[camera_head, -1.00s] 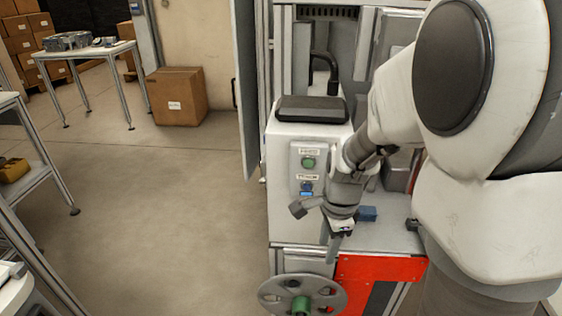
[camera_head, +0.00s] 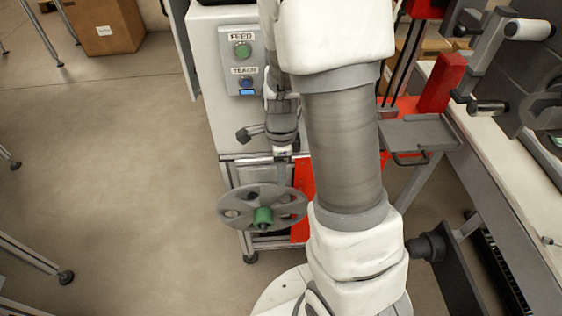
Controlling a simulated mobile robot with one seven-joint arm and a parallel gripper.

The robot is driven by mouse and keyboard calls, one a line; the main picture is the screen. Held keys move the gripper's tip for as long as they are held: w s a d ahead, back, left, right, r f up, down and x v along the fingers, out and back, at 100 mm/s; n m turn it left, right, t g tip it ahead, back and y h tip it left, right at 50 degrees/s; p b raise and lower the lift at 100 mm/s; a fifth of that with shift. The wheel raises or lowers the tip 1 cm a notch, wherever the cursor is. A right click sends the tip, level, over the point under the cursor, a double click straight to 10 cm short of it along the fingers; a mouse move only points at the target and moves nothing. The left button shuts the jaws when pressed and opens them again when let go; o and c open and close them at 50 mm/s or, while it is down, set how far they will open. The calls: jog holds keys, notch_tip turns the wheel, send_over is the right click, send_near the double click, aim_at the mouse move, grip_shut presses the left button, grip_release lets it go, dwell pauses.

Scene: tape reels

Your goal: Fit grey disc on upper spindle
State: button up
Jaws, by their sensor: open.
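A grey disc (camera_head: 239,211) with cut-out holes and a green hub (camera_head: 263,216) at its middle is at the lower centre, in front of the machine's lower frame. What holds it up is hidden. My gripper (camera_head: 283,172) points down just above the disc's upper right rim, and its finger overlaps that rim in the picture. It is open; I cannot tell whether it touches the disc. My own arm hides part of the area to the right of the disc. I cannot make out for certain which part is the upper spindle.
A white machine cabinet with a FEED and TEACH button panel (camera_head: 242,62) stands behind my gripper. A red panel (camera_head: 303,197) is right of the disc. A grey tray (camera_head: 420,136) and a bench with dark roller equipment (camera_head: 528,30) are at right. Open floor lies left.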

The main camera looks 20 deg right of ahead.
aim_at(281, 192)
notch_tip(281, 192, down, 11)
jog(key=b, duration=0.4)
jog(key=shift+f, duration=0.2)
grip_shut()
jog(key=shift+w, duration=0.1)
dwell(1.1)
